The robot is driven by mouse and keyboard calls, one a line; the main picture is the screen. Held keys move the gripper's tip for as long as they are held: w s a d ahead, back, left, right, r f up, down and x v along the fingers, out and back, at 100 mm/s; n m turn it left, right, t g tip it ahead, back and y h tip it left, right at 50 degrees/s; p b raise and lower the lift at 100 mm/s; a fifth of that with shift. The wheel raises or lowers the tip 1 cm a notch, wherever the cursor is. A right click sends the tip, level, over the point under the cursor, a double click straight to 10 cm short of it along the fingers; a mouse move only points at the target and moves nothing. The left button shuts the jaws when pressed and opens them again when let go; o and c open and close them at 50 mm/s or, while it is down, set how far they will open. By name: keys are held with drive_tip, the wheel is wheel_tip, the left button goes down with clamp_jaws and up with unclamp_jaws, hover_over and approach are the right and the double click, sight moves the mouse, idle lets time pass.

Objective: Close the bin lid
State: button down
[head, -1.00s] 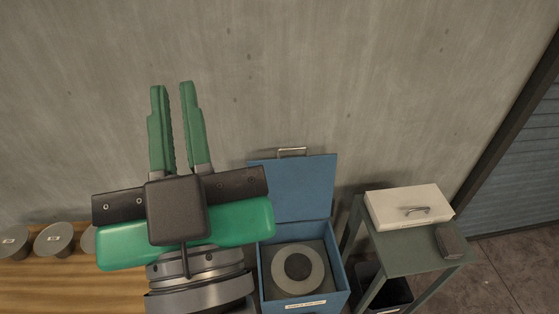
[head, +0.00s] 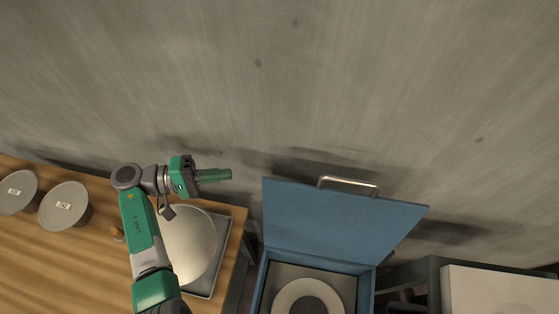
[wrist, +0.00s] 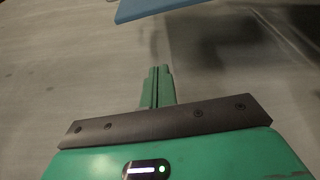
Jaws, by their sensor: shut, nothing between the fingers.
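The blue bin (head: 262,283) stands at the bottom centre-right of the head view. Its blue lid (head: 335,225) is open, tilted up toward the wall, with a metal handle (head: 348,185) on its far edge. A grey ring-shaped piece (head: 308,296) lies inside the bin. My gripper (head: 230,175) is left of the lid, apart from it, and points right toward it. Its fingers are shut and empty. In the wrist view my shut fingers (wrist: 160,72) show in the middle, and a blue edge, likely the lid (wrist: 150,8), shows at the top.
A wooden table (head: 60,270) on the left holds lidded grey tins (head: 64,206) and a round pale bowl or plate (head: 188,245) on a grey tray (head: 225,250). A white box (head: 500,290) on a stand is at the right. The concrete wall is behind.

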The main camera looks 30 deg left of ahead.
drive_tip(key=w+d+p, duration=0.1)
drive_tip(key=d+p, duration=0.2)
drive_tip(key=d, duration=0.6)
drive_tip(key=shift+d, duration=0.2)
drive_tip(key=shift+w+d, duration=0.1)
